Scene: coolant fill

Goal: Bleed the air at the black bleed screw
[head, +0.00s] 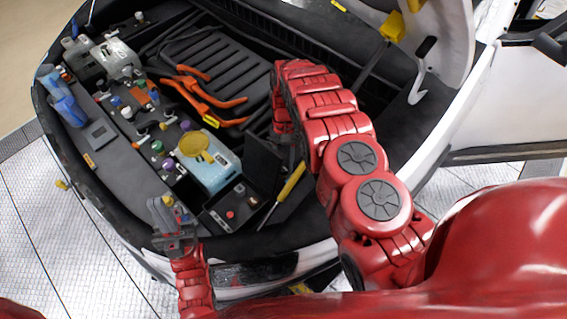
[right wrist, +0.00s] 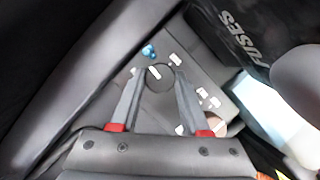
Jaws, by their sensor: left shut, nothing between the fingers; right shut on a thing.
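In the right wrist view, my right gripper (right wrist: 160,76) is shut on a round black knob with a white mark, which looks like the black bleed screw (right wrist: 159,84). It sits on a grey panel with small white marks. In the head view the right arm hides its own gripper and the screw. My left gripper (head: 170,222) is shut and empty at the car's front edge, in front of the engine bay. A light blue tank with a yellow round cap (head: 197,146) stands in the bay, to the right of and beyond the left gripper.
Orange cables (head: 212,102) cross the bay's middle. Several small coloured caps and bottles fill its left side. A yellow-handled tool (head: 290,183) lies beside an open black box (head: 231,207). In the right wrist view, a black cover marked FUSES (right wrist: 243,38) stands close by on the right.

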